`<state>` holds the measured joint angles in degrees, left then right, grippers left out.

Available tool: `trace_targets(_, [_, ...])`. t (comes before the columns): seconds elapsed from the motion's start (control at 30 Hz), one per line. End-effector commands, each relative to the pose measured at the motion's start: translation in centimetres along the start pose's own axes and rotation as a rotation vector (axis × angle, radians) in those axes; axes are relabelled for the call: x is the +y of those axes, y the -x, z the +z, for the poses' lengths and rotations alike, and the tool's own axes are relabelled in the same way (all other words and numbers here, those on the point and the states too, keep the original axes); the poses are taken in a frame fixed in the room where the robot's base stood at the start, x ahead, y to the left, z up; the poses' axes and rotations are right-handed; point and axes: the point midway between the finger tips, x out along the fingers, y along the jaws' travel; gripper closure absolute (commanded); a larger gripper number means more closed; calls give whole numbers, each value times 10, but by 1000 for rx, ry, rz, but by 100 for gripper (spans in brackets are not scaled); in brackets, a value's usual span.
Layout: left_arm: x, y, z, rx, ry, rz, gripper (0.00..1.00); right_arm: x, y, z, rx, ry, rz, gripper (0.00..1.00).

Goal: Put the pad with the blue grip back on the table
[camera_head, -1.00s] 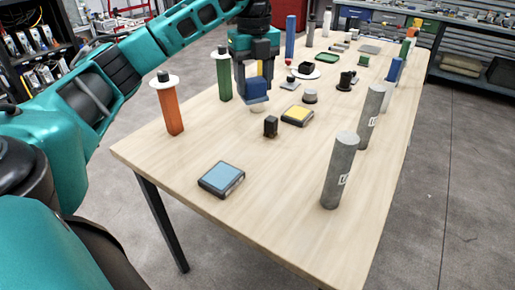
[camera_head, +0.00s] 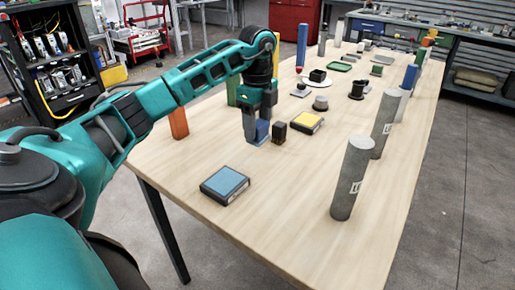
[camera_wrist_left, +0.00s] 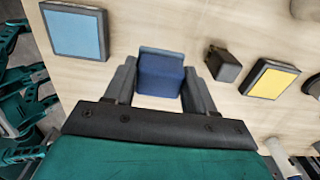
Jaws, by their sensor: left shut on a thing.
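My left gripper (camera_head: 257,132) is shut on the blue grip of the pad (camera_head: 263,129). In the left wrist view the blue grip (camera_wrist_left: 160,75) sits between the two fingers, with a paler grey-blue edge of the pad showing beyond it. The pad is low over the wooden table (camera_head: 290,180), at or very close to its top; I cannot tell whether it touches. The fingers hide part of the pad. My right gripper is not in view.
A small dark block (camera_head: 279,132) stands close beside the pad. A yellow-topped box (camera_head: 307,123) is to its right and a blue-topped box (camera_head: 225,184) nearer the front. Grey cylinders (camera_head: 352,178) stand along the right side. The table's middle front is bare.

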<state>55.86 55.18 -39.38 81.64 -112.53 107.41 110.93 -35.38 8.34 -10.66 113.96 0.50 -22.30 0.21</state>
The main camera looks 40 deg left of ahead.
Motion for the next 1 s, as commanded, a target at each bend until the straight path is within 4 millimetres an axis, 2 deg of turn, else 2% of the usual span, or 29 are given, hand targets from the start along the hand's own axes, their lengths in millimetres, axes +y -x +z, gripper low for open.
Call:
trace_targets(0.03, [1, -9, 0, -1, 0, 3, 78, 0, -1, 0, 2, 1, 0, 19])
trace_targets(0.27, [0, -25, 0, -1, 0, 1, 78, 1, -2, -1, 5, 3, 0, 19])
trace_targets(0.5, [0, -59, 0, 0, -1, 2, 78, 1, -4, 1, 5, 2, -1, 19])
trace_targets(0.9, [0, -65, 0, -1, -1, 0, 78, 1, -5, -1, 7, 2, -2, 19])
trace_targets(0.93, [0, -65, 0, -1, -1, 0, 43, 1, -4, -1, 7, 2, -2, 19])
trace_targets(1.0, [0, -64, 0, -1, -1, 0, 36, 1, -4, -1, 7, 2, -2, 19])
